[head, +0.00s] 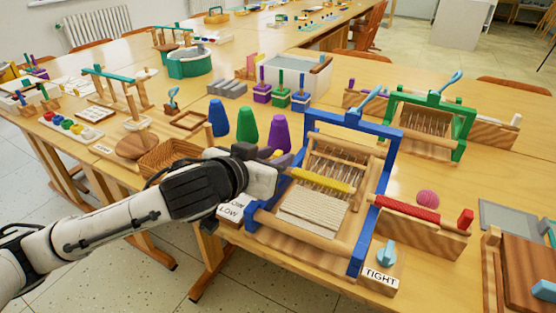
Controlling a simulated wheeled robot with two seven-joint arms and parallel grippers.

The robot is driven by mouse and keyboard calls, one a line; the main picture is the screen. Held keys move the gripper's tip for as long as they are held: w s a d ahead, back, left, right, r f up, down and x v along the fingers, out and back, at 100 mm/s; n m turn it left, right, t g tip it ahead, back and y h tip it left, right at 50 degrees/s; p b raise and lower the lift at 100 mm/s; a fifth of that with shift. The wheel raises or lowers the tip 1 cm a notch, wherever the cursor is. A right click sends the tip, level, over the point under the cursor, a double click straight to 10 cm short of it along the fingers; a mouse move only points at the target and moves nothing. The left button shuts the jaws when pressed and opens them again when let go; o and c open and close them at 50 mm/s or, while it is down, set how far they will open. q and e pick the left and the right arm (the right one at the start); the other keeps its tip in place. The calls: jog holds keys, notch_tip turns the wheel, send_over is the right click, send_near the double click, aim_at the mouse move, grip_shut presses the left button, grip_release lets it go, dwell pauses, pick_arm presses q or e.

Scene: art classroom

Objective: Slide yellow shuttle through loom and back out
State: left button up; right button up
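The yellow shuttle (322,181) lies crosswise inside the blue-framed loom (390,165), between the upright threads and the pale woven cloth (313,208). Its right end is near the loom's right post. My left gripper (284,163) is at the loom's left side, by the shuttle's left end. The fingers are dark and seen from behind, so whether they grip the shuttle is not clear. My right gripper is not in view.
A wooden holder with a red shuttle (405,208) stands right of the loom. A TIGHT label block (380,278) is in front. Blue, green and purple cones (246,125) stand behind my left gripper. A green loom (440,120) is at the back right.

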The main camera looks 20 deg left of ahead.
pick_arm(q)
jog(key=shift+x, duration=1)
grip_shut()
